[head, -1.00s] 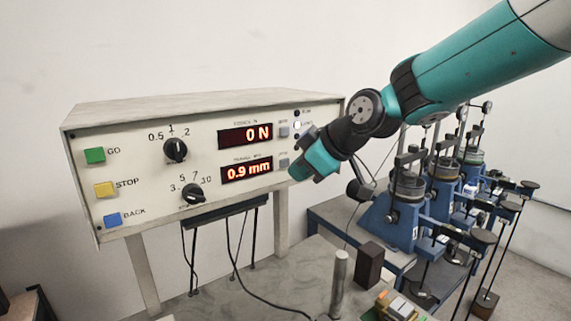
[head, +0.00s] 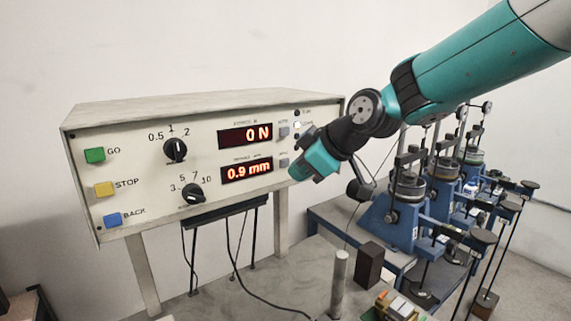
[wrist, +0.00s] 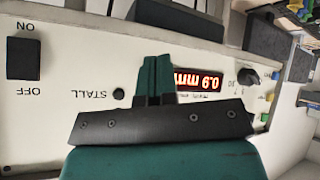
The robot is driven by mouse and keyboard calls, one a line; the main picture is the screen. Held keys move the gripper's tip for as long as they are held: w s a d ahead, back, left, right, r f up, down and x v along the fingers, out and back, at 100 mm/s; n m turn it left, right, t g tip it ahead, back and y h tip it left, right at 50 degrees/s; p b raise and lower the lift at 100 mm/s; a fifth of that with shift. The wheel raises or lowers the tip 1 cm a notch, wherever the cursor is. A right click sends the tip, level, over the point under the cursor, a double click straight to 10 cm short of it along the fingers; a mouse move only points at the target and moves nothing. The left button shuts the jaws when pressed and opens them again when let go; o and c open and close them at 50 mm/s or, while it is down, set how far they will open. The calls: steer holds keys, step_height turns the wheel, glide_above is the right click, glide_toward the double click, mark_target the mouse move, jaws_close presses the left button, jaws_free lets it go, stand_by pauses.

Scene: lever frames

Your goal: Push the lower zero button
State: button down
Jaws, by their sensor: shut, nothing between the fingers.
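The lower zero button (head: 284,162) is a small grey square just right of the lower red display (head: 246,170), which reads 0.9 mm. A similar grey button (head: 284,131) sits above it, beside the upper display (head: 245,136) reading 0 N. My gripper (head: 296,174) is shut and empty, its fingertips close to the panel just right of and below the lower button. I cannot tell whether they touch the panel. In the wrist view, which sees the panel upside down, the shut fingers (wrist: 157,66) lie beside the 0.9 mm display (wrist: 198,80); the lower button does not show there.
The panel also carries two black knobs (head: 175,150), green, yellow and blue buttons (head: 104,189) at left, and small lamps. The wrist view shows an ON/OFF rocker (wrist: 24,60) and a STALL lamp (wrist: 118,94). Blue lever frames (head: 393,224) stand at right.

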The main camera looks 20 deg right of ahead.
steer(key=shift+w, duration=0.15)
steer(key=shift+w+a, duration=0.15)
steer(key=shift+w, duration=0.15)
steer(key=shift+w+a, duration=0.1)
steer(key=shift+w, duration=0.2)
stand_by(0.8)
stand_by(0.4)
steer(key=shift+s+d+b, duration=0.25)
steer(key=shift+s+b, duration=0.3)
steer(key=shift+s, duration=0.2)
steer(key=s, duration=0.1)
steer(key=s+d+b, duration=0.1)
steer(key=s, duration=0.2)
steer(key=shift+s+d+b, duration=0.25)
steer(key=shift+s+b, duration=0.05)
steer(key=shift+s, duration=0.05)
